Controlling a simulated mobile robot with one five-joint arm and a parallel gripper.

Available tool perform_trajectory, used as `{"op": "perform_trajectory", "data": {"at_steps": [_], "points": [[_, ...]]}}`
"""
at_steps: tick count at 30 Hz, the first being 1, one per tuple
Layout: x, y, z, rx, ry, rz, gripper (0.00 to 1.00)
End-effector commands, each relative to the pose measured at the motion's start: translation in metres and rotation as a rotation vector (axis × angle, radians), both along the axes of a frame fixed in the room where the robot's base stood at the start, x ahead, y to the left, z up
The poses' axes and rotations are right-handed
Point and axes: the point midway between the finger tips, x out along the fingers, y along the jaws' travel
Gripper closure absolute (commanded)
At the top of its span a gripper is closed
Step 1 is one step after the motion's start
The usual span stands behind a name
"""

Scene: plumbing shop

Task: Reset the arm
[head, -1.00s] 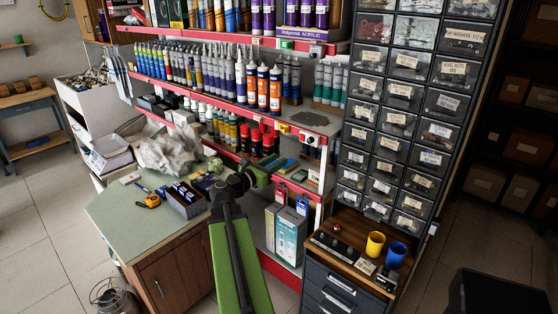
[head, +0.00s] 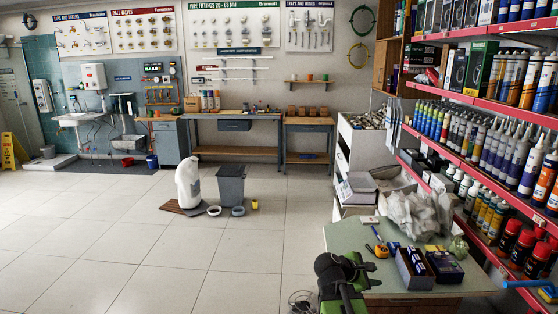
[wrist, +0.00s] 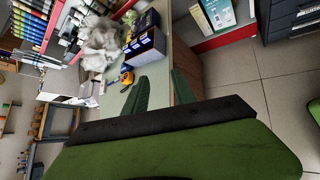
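My gripper (wrist: 161,74) shows in the wrist view as two green fingers with a clear gap between them. It is open and nothing is held between the fingers. The green counter (wrist: 113,99) with its brown side lies beyond the fingers. In the head view my dark and green arm reaches up from the bottom edge, in front of the green counter (head: 352,236). Its fingertips are too hard to make out there.
On the counter are crumpled plastic (head: 408,212), an orange tape measure (head: 379,250) and a dark box (head: 414,270). Red-edged shelves (head: 470,222) with tubes stand at right. A white jug (head: 189,182) and grey bin (head: 231,186) stand on the floor. Open floor (head: 110,250) is at left.

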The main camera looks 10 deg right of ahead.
Motion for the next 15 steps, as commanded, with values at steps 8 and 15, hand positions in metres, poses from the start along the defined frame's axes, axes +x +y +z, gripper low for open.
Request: {"op": "perform_trajectory", "data": {"at_steps": [8, 15], "points": [[-0.029, 0.218, -0.091, 0.773, -0.229, -0.504, 0.68], [-0.067, 0.281, -0.104, 1.005, -0.291, -1.102, 0.68]]}}
